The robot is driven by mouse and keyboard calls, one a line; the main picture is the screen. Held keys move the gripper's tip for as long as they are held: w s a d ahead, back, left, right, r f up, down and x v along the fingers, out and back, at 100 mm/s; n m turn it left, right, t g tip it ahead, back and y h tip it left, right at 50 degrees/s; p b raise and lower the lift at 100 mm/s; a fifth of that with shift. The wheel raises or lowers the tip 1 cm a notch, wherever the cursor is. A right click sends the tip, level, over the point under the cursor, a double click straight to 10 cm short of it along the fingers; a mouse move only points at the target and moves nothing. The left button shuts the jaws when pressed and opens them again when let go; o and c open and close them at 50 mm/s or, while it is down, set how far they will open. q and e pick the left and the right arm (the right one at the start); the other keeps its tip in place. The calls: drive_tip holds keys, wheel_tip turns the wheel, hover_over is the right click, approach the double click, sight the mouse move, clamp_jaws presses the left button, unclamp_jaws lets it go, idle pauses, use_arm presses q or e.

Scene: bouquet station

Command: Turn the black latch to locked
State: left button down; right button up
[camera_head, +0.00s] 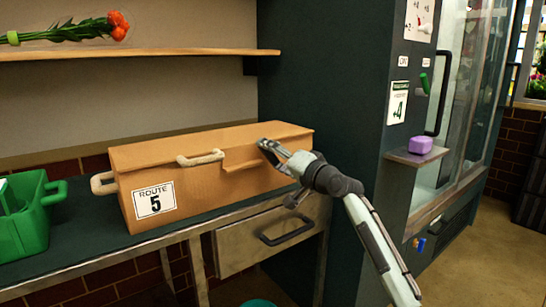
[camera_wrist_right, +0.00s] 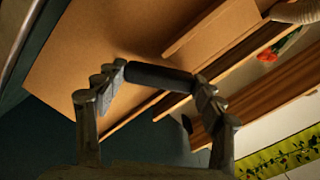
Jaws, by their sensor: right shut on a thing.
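The tan box (camera_head: 200,200) marked "Route 5" stands on the dark counter. My right gripper (camera_head: 270,150) is at the upper right of its front, just under the lid edge. In the right wrist view, the fingertips are shut on the two ends of a short black bar, the black latch (camera_wrist_right: 158,76), in front of the box face. In the head view the gripper hides the latch, and I cannot tell whether it is locked. My left gripper is not in view.
A rope handle (camera_head: 200,158) is on the box front, left of the gripper. A drawer (camera_head: 235,248) with a black pull is below the counter. A green basket (camera_head: 30,225) stands at left. A purple block (camera_head: 420,145) sits on a small ledge (camera_head: 400,158) at right.

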drive_tip(key=shift+n, duration=0.3)
drive_tip(key=shift+n+b, duration=0.6)
drive_tip(key=shift+n, duration=0.1)
drive_tip(key=n+b, duration=0.2)
drive_tip(key=n, duration=0.4)
drive_tip(key=shift+n, duration=0.3)
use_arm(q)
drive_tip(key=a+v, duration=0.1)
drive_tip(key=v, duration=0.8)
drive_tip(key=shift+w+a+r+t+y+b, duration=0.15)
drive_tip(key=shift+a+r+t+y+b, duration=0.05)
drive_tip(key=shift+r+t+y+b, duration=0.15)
use_arm(e)
drive_tip(key=shift+n, duration=1.1)
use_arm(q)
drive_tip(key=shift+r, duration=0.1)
use_arm(e)
drive_tip(key=o, duration=1.2)
drive_tip(key=shift+c, duration=0.2)
